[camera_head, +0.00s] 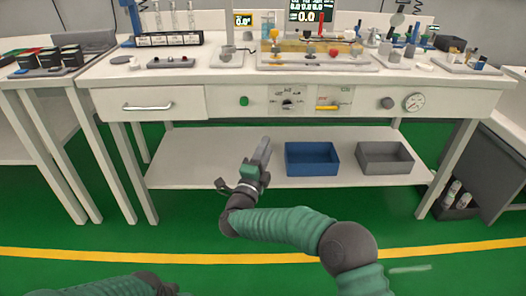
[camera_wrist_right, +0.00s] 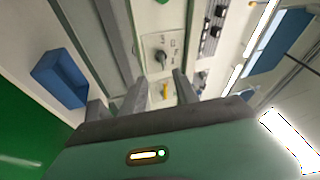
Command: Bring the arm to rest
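My right arm comes in from the bottom right, its green and dark grey links bent in front of the bench. Its right gripper (camera_head: 263,148) points up and away, in front of the lower shelf and below the control panel. In the wrist view the two fingers of this gripper (camera_wrist_right: 158,88) stand apart with nothing between them. My left arm shows only as a green and dark grey piece at the bottom left edge. Its fingers cannot be made out.
A white bench (camera_head: 230,77) with instruments on top stands ahead. Its lower shelf (camera_head: 220,172) holds a blue bin (camera_head: 312,159) and a grey bin (camera_head: 384,158). Another table (camera_head: 18,83) stands left, a dark cabinet (camera_head: 470,170) right. Green floor in front is clear.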

